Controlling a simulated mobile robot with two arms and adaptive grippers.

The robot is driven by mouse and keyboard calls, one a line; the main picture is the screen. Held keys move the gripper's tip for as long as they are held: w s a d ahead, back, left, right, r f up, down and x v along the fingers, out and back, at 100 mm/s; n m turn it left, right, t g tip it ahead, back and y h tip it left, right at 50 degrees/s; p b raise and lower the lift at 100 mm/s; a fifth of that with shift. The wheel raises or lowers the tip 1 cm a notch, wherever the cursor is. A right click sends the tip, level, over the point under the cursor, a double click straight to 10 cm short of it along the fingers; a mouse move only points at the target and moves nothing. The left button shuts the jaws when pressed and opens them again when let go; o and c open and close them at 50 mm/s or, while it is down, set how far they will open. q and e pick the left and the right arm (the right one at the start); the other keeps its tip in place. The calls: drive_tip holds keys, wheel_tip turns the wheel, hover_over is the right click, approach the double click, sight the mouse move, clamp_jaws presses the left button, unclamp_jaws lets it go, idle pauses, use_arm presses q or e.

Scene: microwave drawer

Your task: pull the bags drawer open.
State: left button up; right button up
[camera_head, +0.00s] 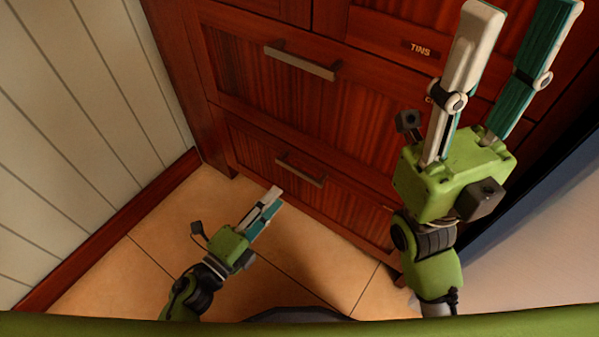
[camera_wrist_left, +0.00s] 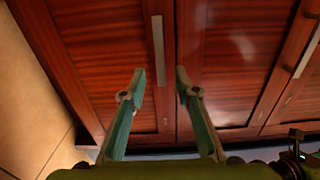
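No label reading bags is legible, so I cannot tell which drawer is the bags drawer. A lower wooden drawer (camera_head: 335,196) with a grey bar handle (camera_head: 300,170) is closed. My left gripper (camera_head: 274,197) is in front of it, just below the handle in the head view. In the left wrist view, my left gripper (camera_wrist_left: 160,76) is open and empty, and the bar handle (camera_wrist_left: 158,45) shows beyond the gap between its fingertips. My right gripper (camera_head: 524,10) is open and empty at the upper right, covering part of the cabinet front.
A wider drawer (camera_head: 255,75) with a bar handle (camera_head: 302,62) is closed above. A label reading TINS (camera_head: 421,49) is at the upper right; another label beneath is mostly hidden. A panelled wall (camera_head: 75,110) stands left. The tiled floor (camera_head: 160,235) is clear.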

sight(298, 174)
use_arm(q)
drive_tip(key=b+x, duration=0.1)
drive_tip(key=x, duration=1)
clamp_jaws()
